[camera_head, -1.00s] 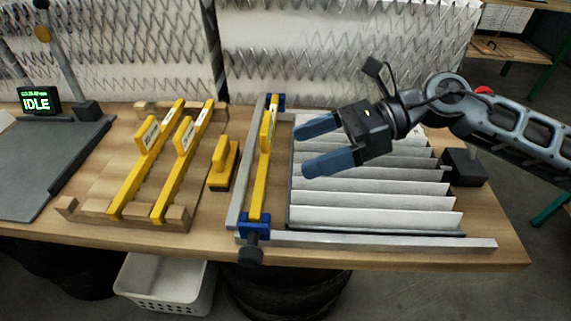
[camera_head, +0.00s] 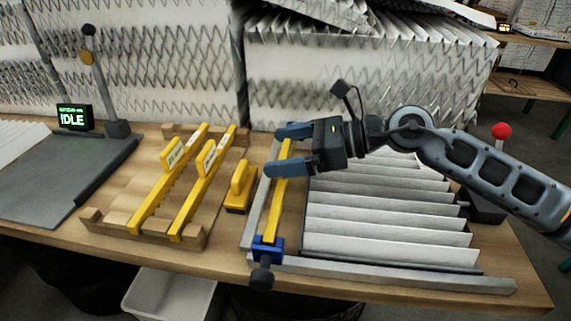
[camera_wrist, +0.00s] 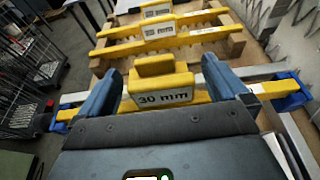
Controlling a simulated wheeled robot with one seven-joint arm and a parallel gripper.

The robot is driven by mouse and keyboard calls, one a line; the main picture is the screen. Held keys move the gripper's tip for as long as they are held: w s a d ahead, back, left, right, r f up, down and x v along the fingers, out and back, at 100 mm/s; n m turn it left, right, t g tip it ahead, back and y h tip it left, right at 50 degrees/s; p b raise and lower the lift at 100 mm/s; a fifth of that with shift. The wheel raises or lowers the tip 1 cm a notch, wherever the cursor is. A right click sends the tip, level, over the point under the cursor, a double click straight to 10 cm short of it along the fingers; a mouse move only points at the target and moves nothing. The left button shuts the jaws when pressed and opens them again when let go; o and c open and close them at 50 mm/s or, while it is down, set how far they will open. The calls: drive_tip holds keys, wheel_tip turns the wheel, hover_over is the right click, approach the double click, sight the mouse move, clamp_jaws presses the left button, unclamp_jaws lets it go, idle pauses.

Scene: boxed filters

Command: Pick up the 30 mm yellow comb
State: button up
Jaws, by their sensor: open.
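The yellow comb labelled 30 mm (camera_wrist: 165,99) lies along the grey rail with blue end blocks. Its bar (camera_head: 275,205) shows in the head view, left of the pleated filter, while its handle is hidden there by my gripper. My gripper (camera_head: 274,151) is open above the comb's far half, its blue fingers reaching left across the bar. In the wrist view, my gripper (camera_wrist: 160,70) has one finger on each side of the labelled handle. I cannot tell whether the fingers touch it.
Two yellow combs with labelled handles rest on a wooden rack (camera_head: 95,218) to the left. A small yellow-handled block (camera_head: 239,187) stands between rack and rail. The white pleated filter (camera_head: 385,225) lies right of the rail. A screen reading IDLE (camera_head: 72,117) stands back left.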

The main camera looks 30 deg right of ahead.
drive_tip(key=shift+c, duration=0.2)
drive_tip(key=c, duration=1.2)
drive_tip(key=shift+r, duration=0.1)
